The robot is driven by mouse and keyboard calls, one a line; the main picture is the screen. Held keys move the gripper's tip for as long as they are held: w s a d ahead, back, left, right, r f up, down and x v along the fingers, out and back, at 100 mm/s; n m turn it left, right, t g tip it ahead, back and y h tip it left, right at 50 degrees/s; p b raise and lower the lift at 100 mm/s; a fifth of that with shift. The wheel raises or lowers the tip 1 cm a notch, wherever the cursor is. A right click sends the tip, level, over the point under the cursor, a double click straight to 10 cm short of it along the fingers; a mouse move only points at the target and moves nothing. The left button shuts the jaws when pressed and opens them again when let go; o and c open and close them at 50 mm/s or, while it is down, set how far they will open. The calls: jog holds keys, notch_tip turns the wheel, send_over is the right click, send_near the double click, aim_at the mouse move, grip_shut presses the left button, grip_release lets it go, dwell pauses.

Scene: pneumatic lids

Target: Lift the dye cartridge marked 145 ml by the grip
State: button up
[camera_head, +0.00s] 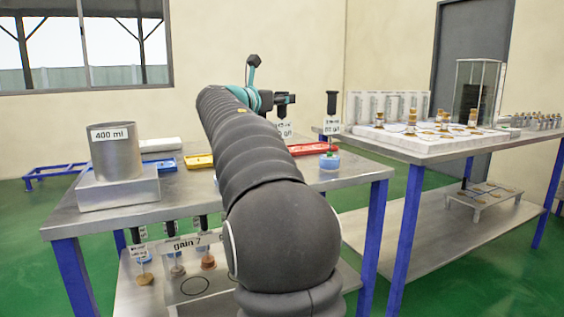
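No label that I can read says 145 ml. A black-gripped piece with a small white label (331,127) stands upright on a blue base at the right end of the near table; its marking is too small to read. Another labelled piece (284,129) stands behind my arm, partly hidden. Several similar black-gripped pieces with tags (206,243) stand on the lower shelf. My gripper (290,99) is a small dark shape beyond my arm, above the near table, apart from the labelled piece to its right. Its fingers are too small to read.
A metal cylinder marked 400 ml (116,156) stands on a grey block (118,188) at the table's left. Yellow (199,161) and red (313,148) trays lie behind. A sign reads gain 7 (187,242). A second table (430,158) at right holds a white rack and brass-coloured pieces.

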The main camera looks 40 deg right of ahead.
grip_shut()
jog(key=shift+r, duration=0.1)
jog(key=shift+r+p, duration=0.75)
jog(key=shift+r, duration=1.35)
jog(key=s+d+r, duration=0.2)
jog(key=s+r, duration=0.4)
jog(key=s, duration=0.5)
jog(key=shift+s+r, duration=0.3)
jog(key=shift+r, duration=0.1)
jog(key=shift+p, duration=0.3)
jog(key=shift+r, duration=2.5)
